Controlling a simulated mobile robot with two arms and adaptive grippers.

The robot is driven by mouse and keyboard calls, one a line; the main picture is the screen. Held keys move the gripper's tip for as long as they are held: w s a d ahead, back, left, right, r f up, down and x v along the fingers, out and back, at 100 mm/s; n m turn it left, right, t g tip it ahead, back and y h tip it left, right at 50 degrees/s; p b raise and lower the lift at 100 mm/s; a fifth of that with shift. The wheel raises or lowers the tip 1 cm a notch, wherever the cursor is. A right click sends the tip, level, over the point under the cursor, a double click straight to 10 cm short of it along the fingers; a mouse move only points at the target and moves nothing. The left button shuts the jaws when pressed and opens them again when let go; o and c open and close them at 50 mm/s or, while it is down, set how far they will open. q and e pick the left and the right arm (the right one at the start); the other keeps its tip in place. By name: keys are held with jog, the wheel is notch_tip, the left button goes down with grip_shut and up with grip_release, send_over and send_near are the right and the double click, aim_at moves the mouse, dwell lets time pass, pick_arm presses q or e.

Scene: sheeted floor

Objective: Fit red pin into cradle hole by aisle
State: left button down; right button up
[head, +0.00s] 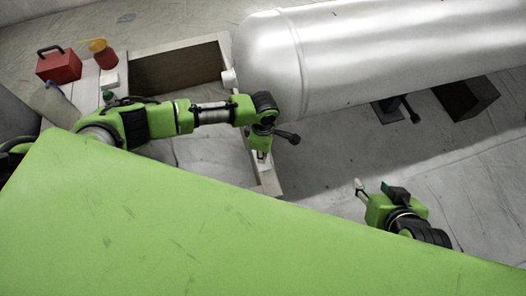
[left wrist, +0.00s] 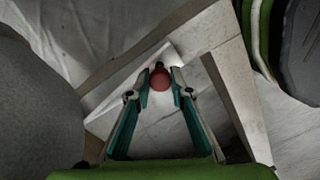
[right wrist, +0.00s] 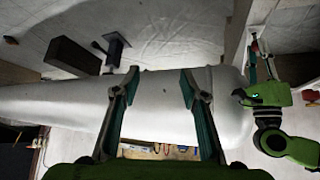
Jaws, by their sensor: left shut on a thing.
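The red pin (left wrist: 159,79), with a round red head, is between the fingertips of my left gripper (left wrist: 160,84). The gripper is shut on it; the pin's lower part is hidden. In the head view my left gripper (head: 262,157) points down over the right side of a pale wooden frame (head: 272,185), which looks like the cradle. In the left wrist view a pale frame bar (left wrist: 236,100) runs right of the fingers. I cannot make out the hole. My right gripper (right wrist: 158,88) is open and empty, with the silver tank (right wrist: 158,108) behind its fingers.
The big silver tank (head: 400,45) lies across the upper right. A red toolbox (head: 59,66) and a red-orange container (head: 103,55) stand at the upper left. A dark box (head: 466,99) is under the tank.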

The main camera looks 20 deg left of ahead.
pick_arm(q)
jog(key=shift+p, duration=0.4)
pick_arm(e)
jog(key=shift+s+d+f+g, duration=0.25)
jog(key=shift+s+f+g, duration=0.1)
jog(key=shift+s, duration=0.4)
jog(key=shift+s+d+f+g, duration=0.3)
jog(key=shift+s+g, duration=0.1)
jog(key=shift+s, duration=0.3)
jog(key=shift+s+d+f+g, duration=0.2)
jog(key=shift+s+f+g, duration=0.15)
jog(key=shift+s, duration=0.4)
pick_arm(q)
jog(key=shift+f, duration=0.3)
pick_arm(e)
jog(key=shift+w+r, duration=0.1)
jog(key=shift+w, duration=0.15)
pick_arm(q)
jog(key=shift+f, duration=0.8)
pick_arm(e)
jog(key=shift+w+a+r+t, duration=0.2)
jog(key=shift+w+t, duration=0.1)
jog(key=shift+w, duration=0.2)
jog(key=shift+w+a+r+t, duration=0.2)
jog(key=shift+w+t, duration=0.1)
jog(key=shift+w, duration=0.2)
pick_arm(q)
jog(key=shift+f, duration=0.1)
